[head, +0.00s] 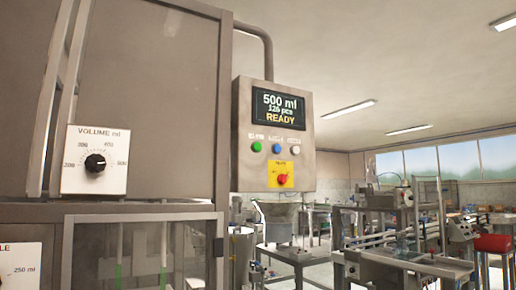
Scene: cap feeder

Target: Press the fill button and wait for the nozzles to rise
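A grey control box (243,140) is mounted on the right side of the machine. Its screen (281,107) reads "500 ml", "126 pcs" and "READY". Below the screen is a row of a green button (256,147), a blue button (277,149) and a white button (294,150); their labels are too small to read. A red knob (283,179) sits on a yellow plate under them. Green-tipped vertical rods, possibly the nozzles (164,245), show behind the window at lower left; their lower ends are out of view. Neither gripper is in view.
A volume dial (95,163) is on the machine's left panel, and part of another dial plate (15,268) shows below it. A metal hopper (280,222) stands behind the control box.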

